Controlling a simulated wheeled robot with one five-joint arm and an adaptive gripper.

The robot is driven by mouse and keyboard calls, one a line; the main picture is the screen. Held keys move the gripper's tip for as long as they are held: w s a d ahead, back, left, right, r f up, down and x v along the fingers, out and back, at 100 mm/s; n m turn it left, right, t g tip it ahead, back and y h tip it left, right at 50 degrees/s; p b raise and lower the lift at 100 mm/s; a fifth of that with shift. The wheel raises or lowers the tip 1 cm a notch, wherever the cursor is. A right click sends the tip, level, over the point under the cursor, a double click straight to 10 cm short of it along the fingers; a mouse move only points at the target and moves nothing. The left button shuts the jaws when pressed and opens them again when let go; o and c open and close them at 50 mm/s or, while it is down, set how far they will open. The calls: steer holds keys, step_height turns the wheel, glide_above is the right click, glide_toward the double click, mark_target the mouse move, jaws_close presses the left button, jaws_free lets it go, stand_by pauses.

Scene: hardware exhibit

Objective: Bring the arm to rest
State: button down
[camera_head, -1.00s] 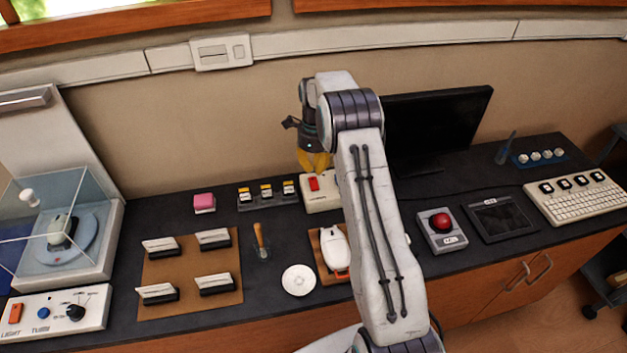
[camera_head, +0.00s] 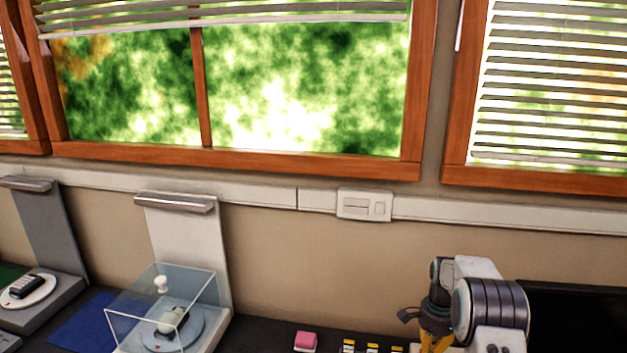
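My arm shows at the lower right, with its grey and white elbow joint in front of the dark monitor (camera_head: 575,312).
A pink block (camera_head: 305,341) and several yellow-topped switches (camera_head: 372,348) lie on the dark counter at the bottom edge. A clear display case (camera_head: 165,305) stands to the left, with a blue mat (camera_head: 80,322) beside it. Windows and a wall rail (camera_head: 260,194) are behind.

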steer(key=s+f+n, duration=0.1)
steer(key=s, duration=0.1)
steer(key=s+a+f+n+g, duration=0.1)
steer(key=s+n, duration=0.1)
steer(key=s+f+n, duration=0.1)
steer(key=shift+s+a+f+n+g, duration=0.15)
steer(key=shift+s+f+n+g, duration=0.15)
steer(key=shift+s, duration=0.1)
steer(key=s, duration=0.1)
steer(key=s+n, duration=0.2)
steer(key=shift+s+a+r+g+y, duration=0.15)
steer(key=shift+a+g+y, duration=0.15)
steer(key=shift+a+g, duration=0.1)
steer(key=s+r+n, duration=0.1)
steer(key=s, duration=0.1)
steer(key=s+a+r+n, duration=0.1)
steer(key=s, duration=0.1)
steer(key=s+r+n, duration=0.1)
steer(key=shift+s+a+r+n, duration=0.3)
steer(key=shift+s+n, duration=0.1)
steer(key=s+a+r+n+t, duration=0.2)
steer(key=s+a+r+t, duration=0.1)
steer(key=s+r, duration=0.6)
steer(key=s+a+r+n+t, duration=0.2)
steer(key=s+a+r+t, duration=0.2)
steer(key=s+r, duration=0.6)
steer(key=shift+a+r, duration=0.35)
steer(key=shift+r, duration=0.6)
